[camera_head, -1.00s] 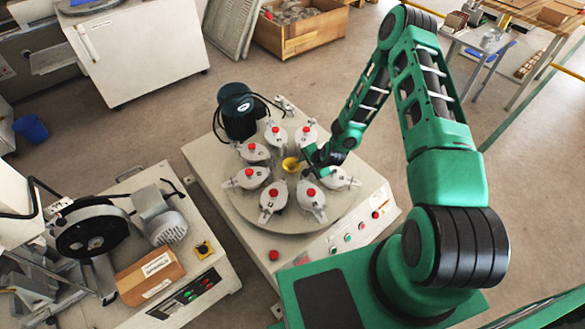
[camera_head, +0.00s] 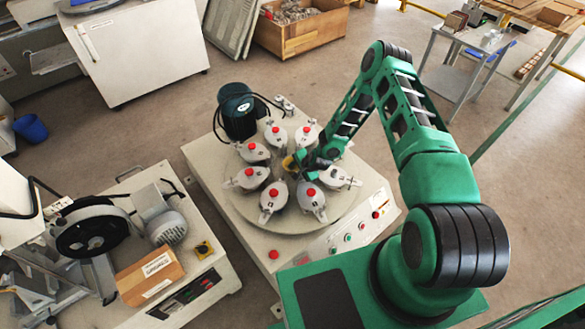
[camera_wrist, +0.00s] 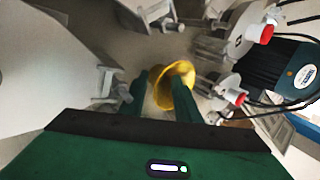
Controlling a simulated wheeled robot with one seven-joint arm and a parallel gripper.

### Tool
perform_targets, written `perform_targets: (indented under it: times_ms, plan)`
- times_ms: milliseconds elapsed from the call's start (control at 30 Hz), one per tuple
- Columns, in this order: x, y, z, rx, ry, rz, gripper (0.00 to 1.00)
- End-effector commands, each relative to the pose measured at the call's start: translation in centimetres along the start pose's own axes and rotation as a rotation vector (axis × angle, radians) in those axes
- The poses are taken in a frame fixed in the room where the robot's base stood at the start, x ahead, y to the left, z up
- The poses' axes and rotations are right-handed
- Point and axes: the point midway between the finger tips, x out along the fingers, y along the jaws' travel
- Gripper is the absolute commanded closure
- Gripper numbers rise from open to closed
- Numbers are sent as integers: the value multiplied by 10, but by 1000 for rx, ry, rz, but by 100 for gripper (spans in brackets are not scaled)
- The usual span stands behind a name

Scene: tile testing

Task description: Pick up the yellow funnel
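The yellow funnel (camera_head: 288,163) is at the middle of the round turntable, partly hidden by my gripper (camera_head: 303,157) in the head view. In the wrist view, the funnel (camera_wrist: 163,90) shows its round mouth towards the camera. My gripper (camera_wrist: 160,95) has its two green fingers apart. The right finger overlaps the funnel's mouth and seems to reach into it. The left finger is just outside the rim, so the near wall lies between the fingers. Firm contact cannot be made out.
Several grey clamped holders with red knobs (camera_head: 274,192) ring the turntable (camera_head: 243,210) closely around the funnel. A dark green motor (camera_head: 237,110) with black cables stands at the machine's back left. Another machine with a cardboard box (camera_head: 150,275) is at the left.

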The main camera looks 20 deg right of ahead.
Motion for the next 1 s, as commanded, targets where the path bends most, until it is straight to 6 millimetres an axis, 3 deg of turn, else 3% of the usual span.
perform_targets:
  times_ms: [267,400,1000]
  plan:
    - [4,0,-1,0,1,-1,70]
    - [3,0,-1,0,1,-1,100]
    - [-6,-7,-1,-1,1,0,100]
